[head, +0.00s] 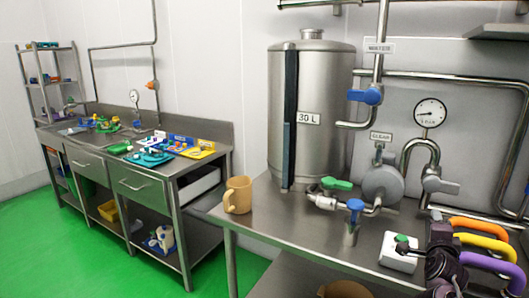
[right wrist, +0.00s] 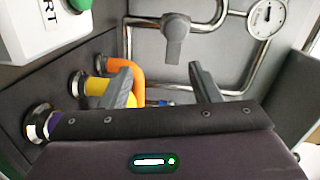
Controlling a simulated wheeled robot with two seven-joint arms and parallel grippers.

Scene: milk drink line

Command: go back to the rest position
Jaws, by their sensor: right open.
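My left gripper is not in view.
A tan mug (head: 239,194) stands by the steel tank (head: 311,110). Valves (head: 335,184) and pipes stand behind. The table front between mug and box is mostly clear.

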